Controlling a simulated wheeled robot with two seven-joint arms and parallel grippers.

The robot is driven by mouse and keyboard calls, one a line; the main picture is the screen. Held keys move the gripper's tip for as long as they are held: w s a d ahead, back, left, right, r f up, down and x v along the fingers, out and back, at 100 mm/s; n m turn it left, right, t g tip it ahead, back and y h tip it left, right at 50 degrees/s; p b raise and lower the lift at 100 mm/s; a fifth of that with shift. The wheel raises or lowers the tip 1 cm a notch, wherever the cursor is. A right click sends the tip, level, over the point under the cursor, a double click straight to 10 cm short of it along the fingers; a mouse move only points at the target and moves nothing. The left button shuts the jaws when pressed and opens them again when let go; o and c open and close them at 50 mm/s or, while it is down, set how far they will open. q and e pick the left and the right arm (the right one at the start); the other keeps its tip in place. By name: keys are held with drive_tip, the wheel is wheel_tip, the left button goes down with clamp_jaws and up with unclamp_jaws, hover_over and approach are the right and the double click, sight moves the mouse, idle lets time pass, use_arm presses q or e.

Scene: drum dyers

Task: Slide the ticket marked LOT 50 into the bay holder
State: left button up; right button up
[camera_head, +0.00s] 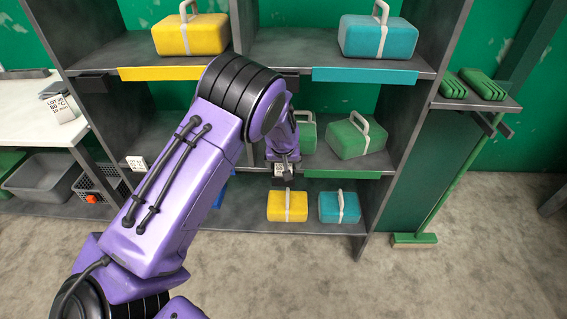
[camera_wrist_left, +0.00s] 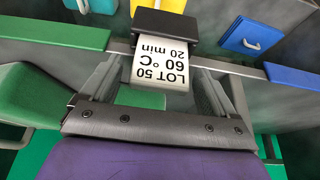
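The white ticket (camera_wrist_left: 160,74), printed LOT 50, 60 °C, 20 min, appears upside down in the left wrist view. Its far end meets the black bay holder (camera_wrist_left: 165,27) on the shelf edge; how deep it sits inside is hidden. My left gripper (camera_wrist_left: 160,85) has one finger on each side of the ticket, well spread. My right gripper is not in view.
A green case (camera_head: 357,138) stands on the middle shelf, and yellow (camera_head: 287,206) and teal (camera_head: 339,207) cases stand below. A LOT 20 ticket (camera_head: 60,108) is at the white table (camera_head: 25,125). A broom (camera_head: 414,239) leans at the right. The front floor is clear.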

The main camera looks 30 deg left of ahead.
use_arm(q)
drive_tip(key=v, duration=1.2)
drive_tip(key=s+d+f, duration=0.1)
drive_tip(key=s+f, duration=0.6)
drive_tip(key=f, duration=0.4)
drive_tip(key=s+d+f, duration=0.1)
drive_tip(key=s+f, duration=0.5)
drive_tip(key=f, duration=0.4)
drive_tip(key=s+d+f, duration=0.1)
drive_tip(key=s+f, duration=0.2)
drive_tip(key=s, duration=0.7)
drive_tip(key=s+d+f+y, duration=0.1)
drive_tip(key=s+f, duration=0.2)
drive_tip(key=s, duration=0.8)
drive_tip(key=shift+s+d+f+g, duration=0.15)
drive_tip(key=shift+s+d+g, duration=0.15)
drive_tip(key=shift+g, duration=0.1)
